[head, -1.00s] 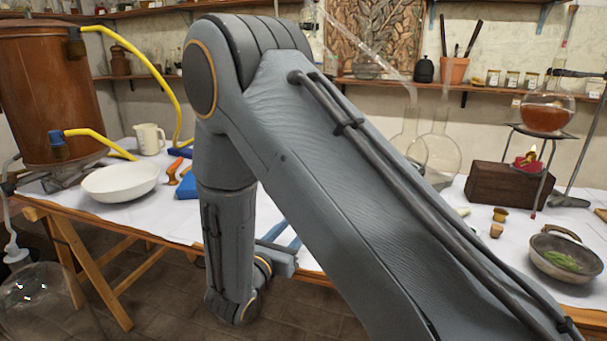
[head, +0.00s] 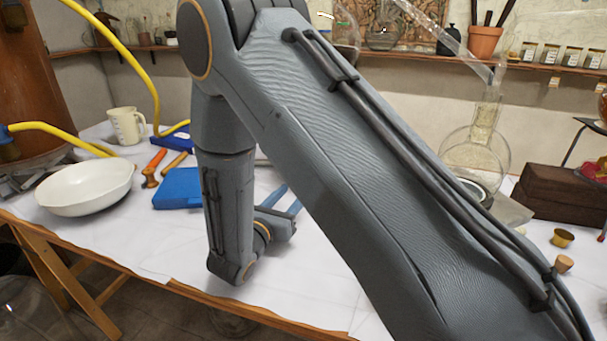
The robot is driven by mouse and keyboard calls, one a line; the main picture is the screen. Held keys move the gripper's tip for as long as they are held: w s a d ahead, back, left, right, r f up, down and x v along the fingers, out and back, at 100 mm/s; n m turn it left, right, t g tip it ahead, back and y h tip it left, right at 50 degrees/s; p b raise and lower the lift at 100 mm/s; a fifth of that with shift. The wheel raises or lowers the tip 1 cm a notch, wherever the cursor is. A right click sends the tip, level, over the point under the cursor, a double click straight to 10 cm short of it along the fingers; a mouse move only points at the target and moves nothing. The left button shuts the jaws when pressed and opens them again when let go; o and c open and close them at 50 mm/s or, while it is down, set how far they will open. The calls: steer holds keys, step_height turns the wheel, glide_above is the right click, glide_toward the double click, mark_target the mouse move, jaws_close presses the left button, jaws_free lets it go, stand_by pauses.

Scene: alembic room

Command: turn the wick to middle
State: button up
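The small red burner (head: 595,172) with the wick sits at the right edge of the head view, mostly cut off. Its flame and wick setting cannot be made out. My gripper (head: 283,202) is low in the middle, partly behind my forearm, over the near part of the white-covered table. Its two bluish fingers stand apart with nothing seen between them. It is well to the left of the burner and apart from it.
A dark wooden block (head: 560,195) and a round glass flask (head: 475,155) stand right of my arm. A white bowl (head: 85,190), a blue box (head: 180,188) and a cream jug (head: 126,125) are left.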

steer(key=x, duration=0.7)
steer(key=shift+w+d+p, duration=0.2)
steer(key=shift+d+p, duration=0.15)
steer(key=c, duration=1.1)
